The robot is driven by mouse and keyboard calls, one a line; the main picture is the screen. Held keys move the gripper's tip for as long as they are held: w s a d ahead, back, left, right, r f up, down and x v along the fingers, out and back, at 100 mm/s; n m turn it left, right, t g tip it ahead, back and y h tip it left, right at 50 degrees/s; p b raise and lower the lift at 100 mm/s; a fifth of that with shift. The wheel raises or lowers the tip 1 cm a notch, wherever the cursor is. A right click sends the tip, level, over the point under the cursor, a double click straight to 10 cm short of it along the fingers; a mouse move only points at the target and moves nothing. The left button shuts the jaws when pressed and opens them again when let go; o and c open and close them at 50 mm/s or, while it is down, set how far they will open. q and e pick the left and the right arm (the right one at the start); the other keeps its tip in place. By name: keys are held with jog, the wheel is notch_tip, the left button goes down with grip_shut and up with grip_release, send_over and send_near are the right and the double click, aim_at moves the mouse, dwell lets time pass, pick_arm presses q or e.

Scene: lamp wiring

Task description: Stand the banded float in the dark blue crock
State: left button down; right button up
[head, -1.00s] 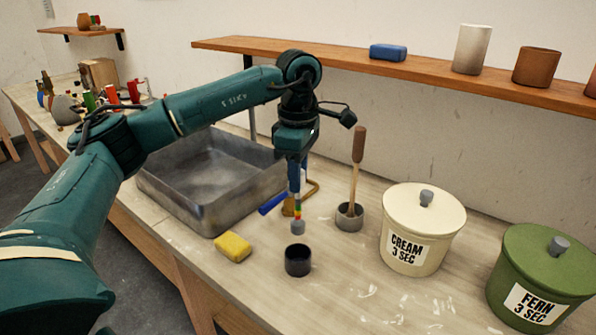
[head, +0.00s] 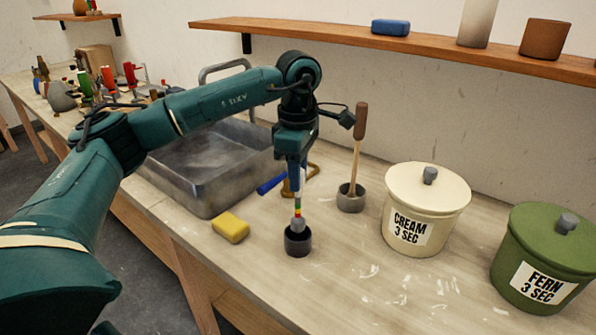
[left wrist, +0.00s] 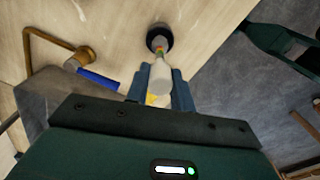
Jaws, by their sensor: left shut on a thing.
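The banded float (head: 298,210) is a pale stem with coloured bands and a grey weight at its lower end. My left gripper (head: 297,184) is shut on its upper stem and holds it about upright. The small dark blue crock (head: 298,244) stands on the bench right under it. The grey weight is at the crock's mouth; I cannot tell how far inside it is. In the left wrist view the float (left wrist: 160,76) runs from between the fingers (left wrist: 157,88) to the crock (left wrist: 159,34). My right gripper is not in view.
A yellow sponge (head: 230,228) lies left of the crock, before a metal sink (head: 205,203). A grey pot (head: 351,200) with a wooden-handled tool stands behind right. Lidded cream (head: 426,210) and green (head: 545,260) buckets stand to the right. The bench in front of the buckets is clear.

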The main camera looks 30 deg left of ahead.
pick_arm(q)
jog(key=shift+f+b, duration=0.5)
jog(key=shift+f, duration=0.4)
jog(key=shift+f+b, duration=0.65)
jog(key=shift+f, duration=0.5)
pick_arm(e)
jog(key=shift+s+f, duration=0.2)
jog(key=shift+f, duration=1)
